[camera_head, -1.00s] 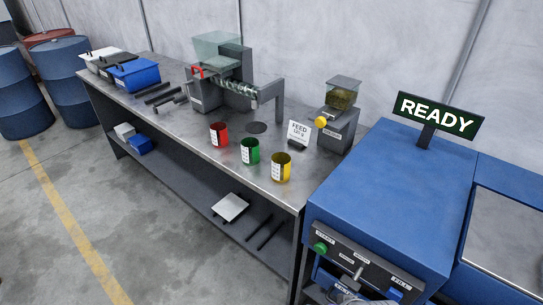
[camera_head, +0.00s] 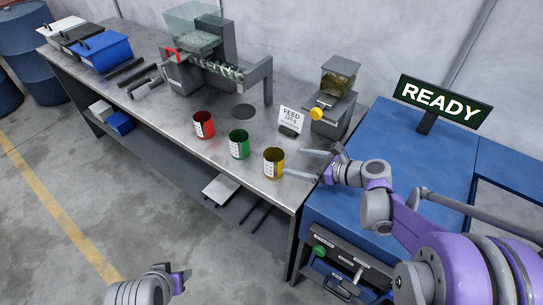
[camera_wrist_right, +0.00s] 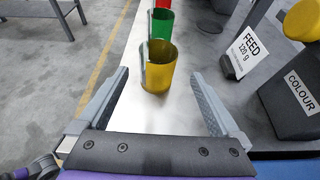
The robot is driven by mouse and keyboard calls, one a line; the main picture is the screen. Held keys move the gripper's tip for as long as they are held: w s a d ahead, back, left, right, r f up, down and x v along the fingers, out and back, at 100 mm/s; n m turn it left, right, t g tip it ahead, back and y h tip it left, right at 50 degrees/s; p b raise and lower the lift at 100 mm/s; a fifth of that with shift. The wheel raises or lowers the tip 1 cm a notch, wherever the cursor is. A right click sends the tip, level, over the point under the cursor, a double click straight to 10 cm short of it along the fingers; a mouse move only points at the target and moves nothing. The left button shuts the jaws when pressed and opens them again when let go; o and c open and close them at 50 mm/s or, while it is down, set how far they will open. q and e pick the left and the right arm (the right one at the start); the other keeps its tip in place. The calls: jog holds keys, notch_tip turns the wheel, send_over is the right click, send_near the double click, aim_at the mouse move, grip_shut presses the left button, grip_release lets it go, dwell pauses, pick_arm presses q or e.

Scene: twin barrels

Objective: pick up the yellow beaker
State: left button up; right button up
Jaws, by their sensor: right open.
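The yellow beaker (camera_head: 273,162) stands upright near the front right edge of the metal bench, with a white label on its side. In the right wrist view the yellow beaker (camera_wrist_right: 158,70) is centred just beyond the open fingers. My right gripper (camera_head: 296,162) is open and empty, to the right of the beaker, with its fingers pointing at it. In the right wrist view my right gripper (camera_wrist_right: 159,76) shows a finger on each side of the beaker, neither visibly touching it. My left gripper (camera_head: 181,278) shows partly at the bottom, away from the bench; its jaws are unclear.
A green beaker (camera_head: 239,144) and a red beaker (camera_head: 204,125) stand in line left of the yellow one. A FEED sign (camera_head: 290,120) and a dispenser with a yellow knob (camera_head: 317,114) stand behind. A blue machine (camera_head: 400,150) is at the right.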

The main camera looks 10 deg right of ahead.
aim_at(267, 157)
jog(key=x, duration=0.4)
jog(key=shift+s+a+f, duration=0.1)
jog(key=shift+a, duration=0.05)
jog(key=x, duration=0.6)
jog(key=shift+f+p, duration=0.15)
jog(key=shift+p, duration=0.2)
jog(key=shift+s, duration=0.15)
jog(key=c, duration=1.3)
